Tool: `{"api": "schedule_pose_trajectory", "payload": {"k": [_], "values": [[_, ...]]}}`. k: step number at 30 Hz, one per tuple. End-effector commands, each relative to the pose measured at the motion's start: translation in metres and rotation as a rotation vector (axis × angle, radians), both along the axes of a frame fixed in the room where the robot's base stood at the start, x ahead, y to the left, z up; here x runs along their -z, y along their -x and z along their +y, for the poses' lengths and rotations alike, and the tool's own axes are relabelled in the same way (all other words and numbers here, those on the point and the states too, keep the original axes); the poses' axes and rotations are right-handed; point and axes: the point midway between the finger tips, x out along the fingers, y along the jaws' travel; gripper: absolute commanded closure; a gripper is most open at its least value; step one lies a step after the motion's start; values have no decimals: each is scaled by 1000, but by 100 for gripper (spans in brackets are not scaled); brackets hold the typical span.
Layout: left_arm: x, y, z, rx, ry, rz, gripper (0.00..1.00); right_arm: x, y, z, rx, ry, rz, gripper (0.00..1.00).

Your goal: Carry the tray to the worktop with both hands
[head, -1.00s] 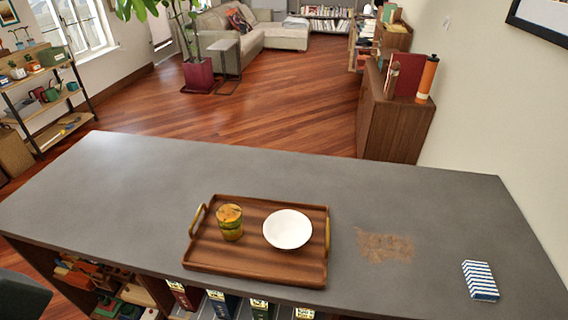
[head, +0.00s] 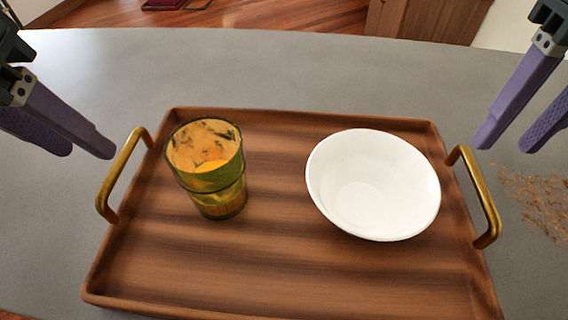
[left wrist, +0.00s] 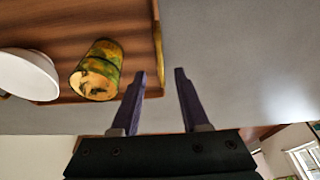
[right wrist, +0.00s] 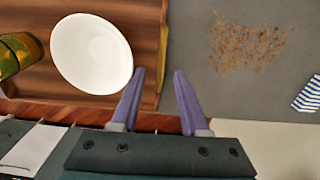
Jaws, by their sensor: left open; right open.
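The brown wooden tray (head: 275,265) lies on the grey top, with a brass handle at each end. A green and amber cup (head: 207,170) stands on its left part and a white bowl (head: 373,185) on its right part. My left gripper (head: 92,152) is open and empty near the left handle (head: 122,172), apart from it as far as I can tell. My right gripper (head: 505,148) is open and empty close to the right handle (head: 476,197). The fingers also show apart in the left wrist view (left wrist: 160,75) and the right wrist view (right wrist: 160,72).
The grey counter (head: 290,70) is clear behind the tray. A brown rough patch (head: 540,200) lies right of the tray. A blue-and-white striped item (right wrist: 308,95) lies further right in the right wrist view. A wooden cabinet (head: 425,18) stands beyond the counter.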

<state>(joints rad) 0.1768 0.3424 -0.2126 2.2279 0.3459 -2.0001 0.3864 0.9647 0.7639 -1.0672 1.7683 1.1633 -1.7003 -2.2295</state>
Motion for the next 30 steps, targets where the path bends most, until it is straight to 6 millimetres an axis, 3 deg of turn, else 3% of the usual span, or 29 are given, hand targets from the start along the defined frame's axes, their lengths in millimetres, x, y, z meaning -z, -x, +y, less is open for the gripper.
{"api": "schedule_pose_trajectory", "payload": {"k": [14, 30], "values": [[7, -3, -1, -3, 5, 1, 55, 6, -1, -2, -16, 2, 3, 55], [84, -26, 0, -2, -2, 4, 55, 87, -1, -1, -15, 2, 4, 55]]}}
